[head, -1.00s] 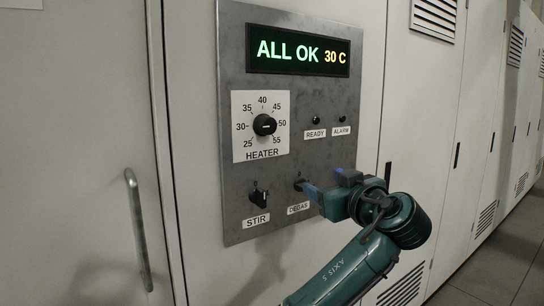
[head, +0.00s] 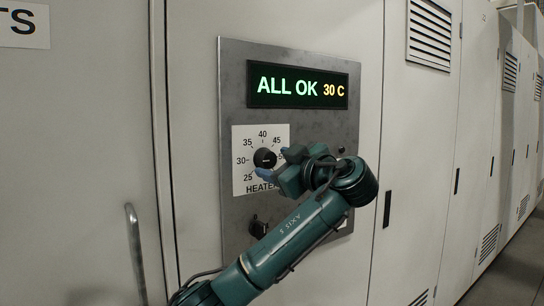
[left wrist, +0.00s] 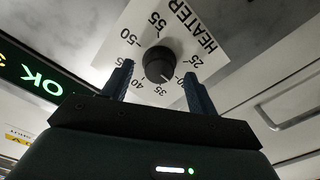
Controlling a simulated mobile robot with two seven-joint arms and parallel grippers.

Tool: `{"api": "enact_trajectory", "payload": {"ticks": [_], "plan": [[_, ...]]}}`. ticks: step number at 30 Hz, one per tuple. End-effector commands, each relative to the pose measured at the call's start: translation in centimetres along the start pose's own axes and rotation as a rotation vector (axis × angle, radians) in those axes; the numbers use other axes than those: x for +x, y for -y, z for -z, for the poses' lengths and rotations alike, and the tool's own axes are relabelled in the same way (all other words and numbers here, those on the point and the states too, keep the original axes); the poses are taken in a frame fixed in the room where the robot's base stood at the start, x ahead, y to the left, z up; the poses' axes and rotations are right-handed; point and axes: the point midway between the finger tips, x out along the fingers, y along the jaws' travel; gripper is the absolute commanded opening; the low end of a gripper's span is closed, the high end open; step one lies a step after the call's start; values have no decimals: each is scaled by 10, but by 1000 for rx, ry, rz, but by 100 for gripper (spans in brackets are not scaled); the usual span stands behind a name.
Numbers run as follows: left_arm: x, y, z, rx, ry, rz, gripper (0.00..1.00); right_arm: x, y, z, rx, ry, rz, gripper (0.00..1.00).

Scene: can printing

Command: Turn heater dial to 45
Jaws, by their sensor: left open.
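The heater dial is a round black knob (head: 264,158) on a white scale plate (head: 242,134) marked 25 to 55. Its white pointer mark faces about the 30 side. The panel display (head: 298,88) reads "ALL OK" and "30 C". My left gripper (head: 274,165) is open at the dial, coming from the lower right and covering the scale's right part. In the left wrist view the knob (left wrist: 158,62) shows between and just beyond the two blue fingertips. I cannot tell whether they touch it. My right gripper is not in view.
The stir switch (head: 258,228) is below the dial, close to my left arm, which hides the degas switch. A vertical door handle (head: 135,255) is at the lower left. Cabinet doors line the right. Free space lies in front of the panel's left side.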

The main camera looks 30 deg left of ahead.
Motion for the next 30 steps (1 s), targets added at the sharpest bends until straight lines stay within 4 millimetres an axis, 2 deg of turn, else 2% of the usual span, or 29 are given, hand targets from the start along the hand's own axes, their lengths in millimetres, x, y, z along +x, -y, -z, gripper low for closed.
{"api": "enact_trajectory", "payload": {"ticks": [1,6,16,30], "plan": [[8,0,2,3,-3,2,59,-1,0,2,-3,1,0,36],[21,0,0,2,-2,1,59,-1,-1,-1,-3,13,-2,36],[23,0,-1,2,0,-1,58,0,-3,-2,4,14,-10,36],[23,0,-1,2,0,-1,19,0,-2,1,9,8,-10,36]]}}
